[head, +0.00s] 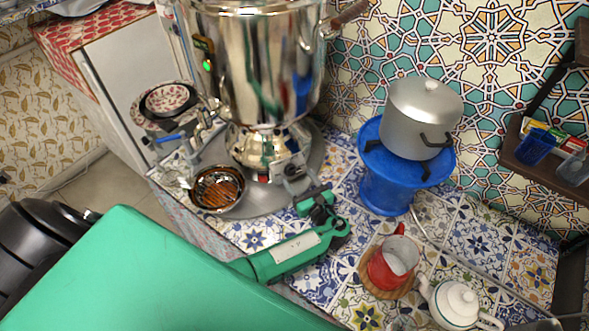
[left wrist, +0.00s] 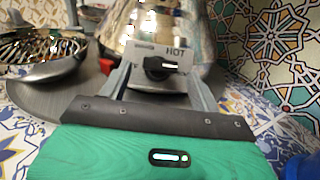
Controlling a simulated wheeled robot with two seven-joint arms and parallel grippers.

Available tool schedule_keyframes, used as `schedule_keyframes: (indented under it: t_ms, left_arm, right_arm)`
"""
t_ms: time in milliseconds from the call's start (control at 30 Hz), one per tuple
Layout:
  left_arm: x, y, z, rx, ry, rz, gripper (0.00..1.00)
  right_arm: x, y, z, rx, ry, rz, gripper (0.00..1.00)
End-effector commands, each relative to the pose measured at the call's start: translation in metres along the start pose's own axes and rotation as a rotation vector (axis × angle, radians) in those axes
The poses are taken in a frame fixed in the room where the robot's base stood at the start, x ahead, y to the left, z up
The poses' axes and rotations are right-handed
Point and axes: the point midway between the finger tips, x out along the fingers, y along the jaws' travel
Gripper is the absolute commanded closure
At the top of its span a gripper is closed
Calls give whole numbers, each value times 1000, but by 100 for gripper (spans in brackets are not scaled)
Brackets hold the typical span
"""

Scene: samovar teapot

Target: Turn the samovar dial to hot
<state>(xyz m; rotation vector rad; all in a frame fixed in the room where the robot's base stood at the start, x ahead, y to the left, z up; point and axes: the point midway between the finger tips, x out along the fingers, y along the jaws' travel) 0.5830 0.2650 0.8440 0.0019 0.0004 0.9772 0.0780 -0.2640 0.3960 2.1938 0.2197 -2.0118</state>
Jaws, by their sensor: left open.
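The large shiny metal samovar (head: 250,65) stands upright on a round metal tray at the back of the tiled counter. Its dial (left wrist: 160,67) is a black knob on a pale plate low on the body, with "HOT" printed above it to the right. Which way the knob points is hard to tell. My left gripper (head: 297,181) is in front of the samovar's base at the dial. In the left wrist view its two grey fingers are apart, one on each side of the knob, with no clear contact. My right gripper is out of view.
A round dish with a brown grille (head: 217,188) sits left of the gripper. A blue stand (head: 385,190) with a grey lidded pot (head: 423,105) is to the right. A red pitcher (head: 390,265) and white teapot (head: 456,303) stand nearer the front right.

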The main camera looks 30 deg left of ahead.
Motion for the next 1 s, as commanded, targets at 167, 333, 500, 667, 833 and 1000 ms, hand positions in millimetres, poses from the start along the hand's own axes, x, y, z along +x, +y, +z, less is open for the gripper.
schedule_keyframes:
  t_ms: [167,333,500,667,833,1000]
  left_arm:
    - [28,0,2,0,-1,1,36]
    - [39,0,0,-1,1,1,36]
    - [41,0,0,-2,1,0,36]
    - [41,0,0,-2,1,0,42]
    - [40,0,0,-2,1,0,76]
    - [40,0,0,-4,1,2,81]
  right_arm:
    - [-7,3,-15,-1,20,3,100]
    - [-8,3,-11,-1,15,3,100]
    - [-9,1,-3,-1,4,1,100]
    - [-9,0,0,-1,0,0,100]
    - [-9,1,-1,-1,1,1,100]
    - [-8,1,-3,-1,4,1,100]
